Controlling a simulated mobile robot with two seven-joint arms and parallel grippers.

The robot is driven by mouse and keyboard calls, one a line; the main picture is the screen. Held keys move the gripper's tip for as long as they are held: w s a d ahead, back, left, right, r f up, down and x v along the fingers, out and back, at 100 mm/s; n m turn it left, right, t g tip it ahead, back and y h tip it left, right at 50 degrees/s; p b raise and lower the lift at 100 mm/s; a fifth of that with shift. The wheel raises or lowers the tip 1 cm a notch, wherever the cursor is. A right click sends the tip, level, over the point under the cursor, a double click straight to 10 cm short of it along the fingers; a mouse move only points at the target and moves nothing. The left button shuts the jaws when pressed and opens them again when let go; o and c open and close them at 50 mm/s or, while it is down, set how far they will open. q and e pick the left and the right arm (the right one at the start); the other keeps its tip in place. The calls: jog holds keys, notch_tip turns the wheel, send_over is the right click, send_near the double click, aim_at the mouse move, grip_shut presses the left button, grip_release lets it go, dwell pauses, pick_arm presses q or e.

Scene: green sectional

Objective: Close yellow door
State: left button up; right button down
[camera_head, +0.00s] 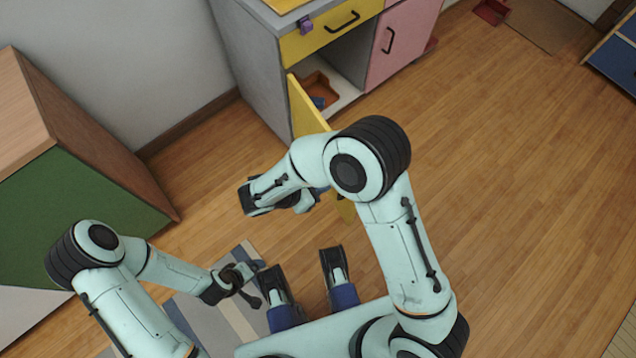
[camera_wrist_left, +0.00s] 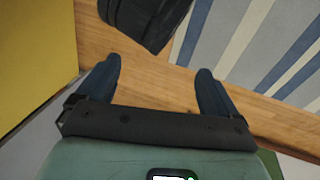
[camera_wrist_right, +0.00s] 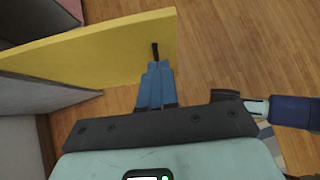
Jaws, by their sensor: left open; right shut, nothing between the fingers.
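The yellow door (camera_head: 303,108) stands open at the front of the grey cabinet (camera_head: 250,70), below a yellow drawer. My right forearm hides much of it in the head view. In the right wrist view the yellow door (camera_wrist_right: 100,50) spans the upper left, with a black handle (camera_wrist_right: 155,50) near its free edge. My right gripper (camera_wrist_right: 157,68) is shut and empty, its tips just at the handle; I cannot tell whether they touch. My left gripper (camera_wrist_left: 155,75) is open and empty, low over the floor, away from the door.
A pink door (camera_head: 400,40) is closed to the right of the open compartment, which holds an orange bin (camera_head: 320,88). A wood-and-green cabinet (camera_head: 80,190) stands at left. A striped rug (camera_head: 225,310) lies near my base. The wooden floor at right is clear.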

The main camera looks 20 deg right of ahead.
pick_arm(q)
jog(key=shift+t+y, duration=0.3)
jog(key=shift+t, duration=0.2)
jog(key=shift+w+a+f+b, duration=0.45)
jog(key=shift+w+f, duration=0.15)
jog(key=shift+w, duration=0.25)
jog(key=shift+w+a+f+b, duration=0.45)
jog(key=shift+w+f, duration=0.1)
jog(key=shift+w, duration=0.25)
pick_arm(e)
jog(key=w+d+f, duration=0.2)
jog(key=d+f, duration=0.2)
jog(key=d, duration=0.4)
jog(key=shift+d+f, duration=0.35)
jog(key=shift+d, duration=0.15)
